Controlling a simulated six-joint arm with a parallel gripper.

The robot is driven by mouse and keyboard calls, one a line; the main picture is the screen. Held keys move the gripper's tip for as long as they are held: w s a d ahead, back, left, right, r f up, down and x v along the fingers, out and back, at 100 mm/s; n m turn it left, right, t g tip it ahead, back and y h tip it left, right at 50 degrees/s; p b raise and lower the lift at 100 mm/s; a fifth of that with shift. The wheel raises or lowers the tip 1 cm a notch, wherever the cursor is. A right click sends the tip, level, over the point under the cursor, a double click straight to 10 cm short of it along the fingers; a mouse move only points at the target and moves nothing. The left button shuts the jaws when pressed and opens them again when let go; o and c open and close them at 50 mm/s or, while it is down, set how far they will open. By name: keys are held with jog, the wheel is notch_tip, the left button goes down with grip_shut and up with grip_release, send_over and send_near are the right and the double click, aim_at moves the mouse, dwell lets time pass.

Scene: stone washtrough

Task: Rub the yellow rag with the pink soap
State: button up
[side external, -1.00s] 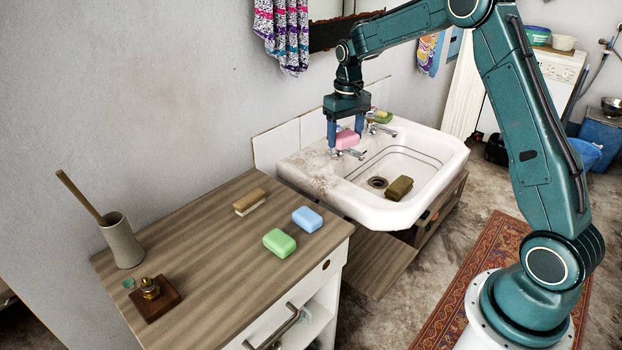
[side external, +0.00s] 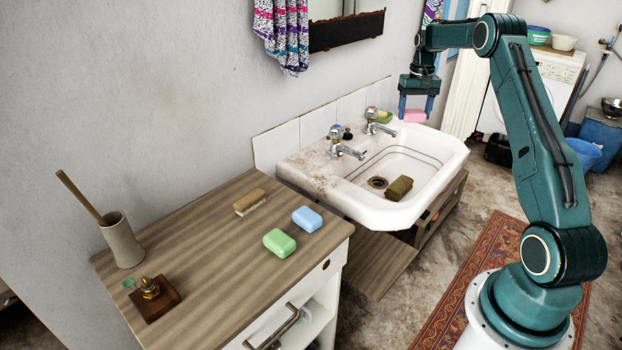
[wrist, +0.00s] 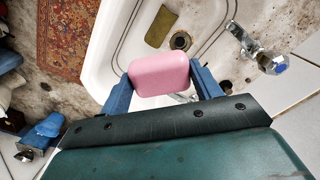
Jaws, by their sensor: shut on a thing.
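The pink soap (side external: 414,116) is held between the blue fingers of my gripper (side external: 415,112), above the far end of the white sink. In the wrist view the pink soap (wrist: 160,74) sits between both fingertips of my gripper (wrist: 160,84). A folded olive-yellow piece (side external: 399,188), which looks like the rag, lies in the sink basin near the drain. It also shows in the wrist view (wrist: 160,27), beyond the soap. The soap and the rag are apart.
Two taps (side external: 347,142) stand along the back of the sink (side external: 335,195). A green item (side external: 383,117) lies on its back ledge. The wooden counter (side external: 200,235) holds a green soap (side external: 279,242), a blue soap (side external: 307,219), a brush (side external: 249,202) and a beige cup (side external: 121,241).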

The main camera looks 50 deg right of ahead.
notch_tip(320, 180, down, 14)
jog(key=shift+r, duration=0.15)
dwell(0.4)
jog(key=shift+f, duration=2.45)
